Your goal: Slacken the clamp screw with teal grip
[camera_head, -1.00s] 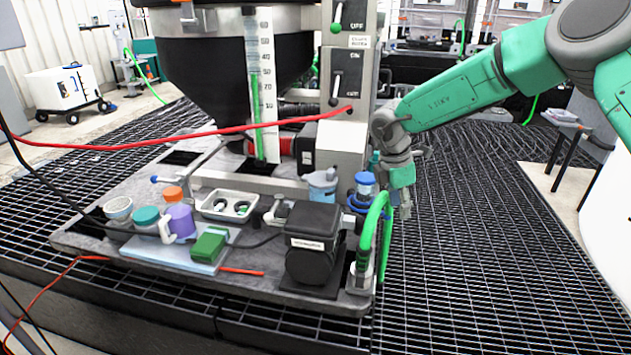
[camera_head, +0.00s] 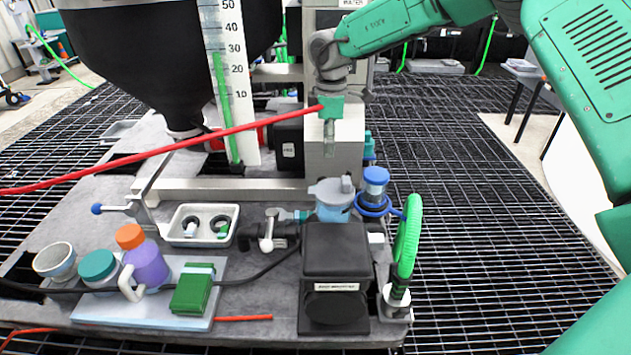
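Two small teal parts show, and I cannot tell which is the clamp screw's grip. One teal part (camera_head: 369,146) sticks out at the right side of the grey post (camera_head: 347,160). The other, a short teal barrel (camera_head: 292,214), lies at the left of the light-blue lidded cup (camera_head: 333,201). My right gripper (camera_head: 329,150) points down in front of the post, above the cup and apart from it. Its fingers look narrow and overlap in this view, so their opening is unclear. My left gripper is out of view.
A black box (camera_head: 336,275), a blue-capped fitting (camera_head: 375,185) and a green hose loop (camera_head: 407,235) stand at the front right. A blue tray (camera_head: 140,312) holds bottles. Dark grating lies right.

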